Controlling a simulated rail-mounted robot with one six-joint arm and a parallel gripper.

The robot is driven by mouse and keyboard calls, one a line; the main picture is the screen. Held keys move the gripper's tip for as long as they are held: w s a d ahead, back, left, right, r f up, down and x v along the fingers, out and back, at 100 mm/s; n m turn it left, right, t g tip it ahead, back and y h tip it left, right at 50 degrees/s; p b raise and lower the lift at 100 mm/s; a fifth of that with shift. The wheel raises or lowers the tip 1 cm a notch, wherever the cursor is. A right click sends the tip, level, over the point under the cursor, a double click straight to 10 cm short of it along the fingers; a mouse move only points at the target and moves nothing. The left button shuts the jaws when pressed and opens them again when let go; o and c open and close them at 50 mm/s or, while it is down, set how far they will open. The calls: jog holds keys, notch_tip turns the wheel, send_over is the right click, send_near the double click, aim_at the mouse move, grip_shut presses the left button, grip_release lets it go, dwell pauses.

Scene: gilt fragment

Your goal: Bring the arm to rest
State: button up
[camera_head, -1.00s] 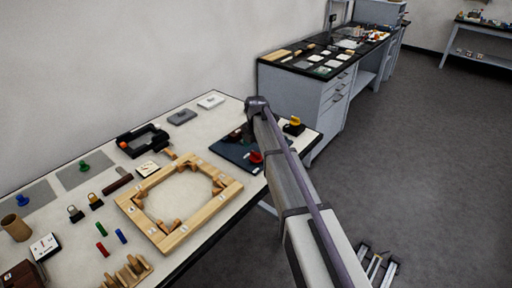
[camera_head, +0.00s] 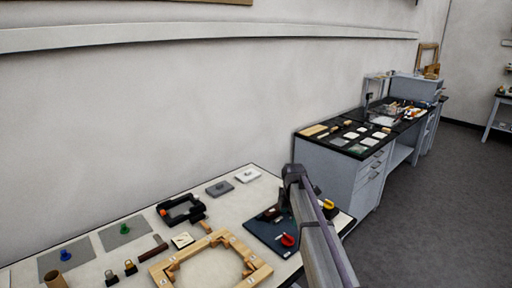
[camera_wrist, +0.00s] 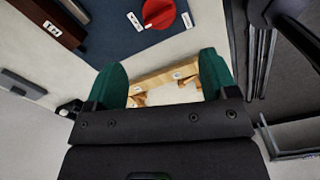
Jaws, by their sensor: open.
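My gripper (camera_wrist: 163,78) shows in the wrist view with its two green fingers spread wide apart. Nothing is held between them. Past the fingertips lies part of the wooden frame (camera_wrist: 165,77), apart from the gripper as far as I can tell. In the head view my arm (camera_head: 318,240) reaches up from the bottom edge to a joint over the right end of the near table. The gripper itself is hidden or cannot be made out there.
The near table (camera_head: 225,206) holds the wooden frame (camera_head: 167,272), a dark blue board (camera_head: 262,232) with a red knob (camera_head: 288,240), a black open frame (camera_head: 167,216) and grey slabs. The red knob (camera_wrist: 158,12) is close above the fingers in the wrist view. A drawer bench (camera_head: 335,178) stands behind.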

jog(key=s+m, duration=2.2)
jog(key=s, duration=0.9)
jog(key=shift+s, duration=0.2)
